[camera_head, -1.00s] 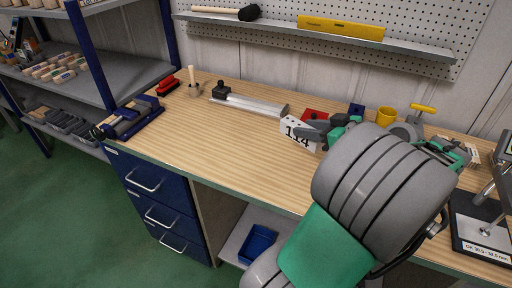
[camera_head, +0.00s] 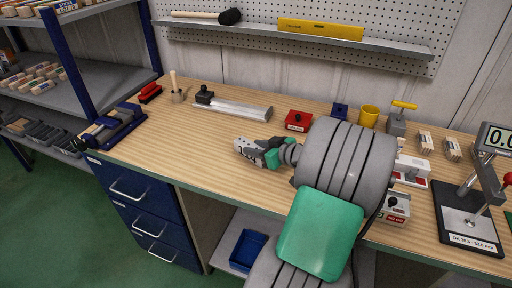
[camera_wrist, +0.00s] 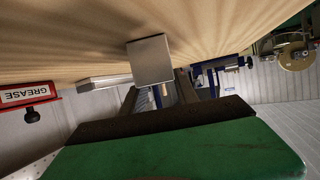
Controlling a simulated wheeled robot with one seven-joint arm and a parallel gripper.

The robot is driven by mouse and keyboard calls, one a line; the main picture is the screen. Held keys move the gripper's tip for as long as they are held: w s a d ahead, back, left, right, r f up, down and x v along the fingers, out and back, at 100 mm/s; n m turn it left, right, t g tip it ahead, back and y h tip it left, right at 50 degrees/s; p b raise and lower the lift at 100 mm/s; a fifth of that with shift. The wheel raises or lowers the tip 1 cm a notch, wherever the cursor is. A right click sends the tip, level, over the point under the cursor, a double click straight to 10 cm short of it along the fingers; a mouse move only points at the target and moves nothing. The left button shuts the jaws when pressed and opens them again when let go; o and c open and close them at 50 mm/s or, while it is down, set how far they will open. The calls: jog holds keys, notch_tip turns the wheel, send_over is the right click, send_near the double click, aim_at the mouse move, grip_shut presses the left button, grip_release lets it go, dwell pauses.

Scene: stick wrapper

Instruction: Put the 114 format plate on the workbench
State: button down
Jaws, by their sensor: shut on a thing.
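The 114 format plate (camera_head: 246,147) is a small pale grey piece at the tip of my gripper (camera_head: 262,153) in the head view. Its number is not readable now. In the wrist view the plate (camera_wrist: 151,58) shows as a grey metal block between the fingers of my gripper (camera_wrist: 160,92), which is shut on it. The workbench (camera_head: 190,140) has a light wood top. The plate is over the middle of this top, close to the wood; I cannot tell whether it touches.
A grey metal bar (camera_head: 240,110) lies behind the gripper. A red grease box (camera_head: 298,121), a blue block (camera_head: 339,111) and a yellow cup (camera_head: 369,116) stand along the back. A gauge stand (camera_head: 470,205) is at right.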

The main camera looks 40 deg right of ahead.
jog(key=c, duration=0.9)
grip_release()
jog(key=shift+r, duration=0.15)
jog(key=shift+s+d, duration=0.1)
jog(key=shift+s, duration=0.25)
jog(key=b+v, duration=0.1)
jog(key=v, duration=1)
jog(key=shift+s, duration=0.2)
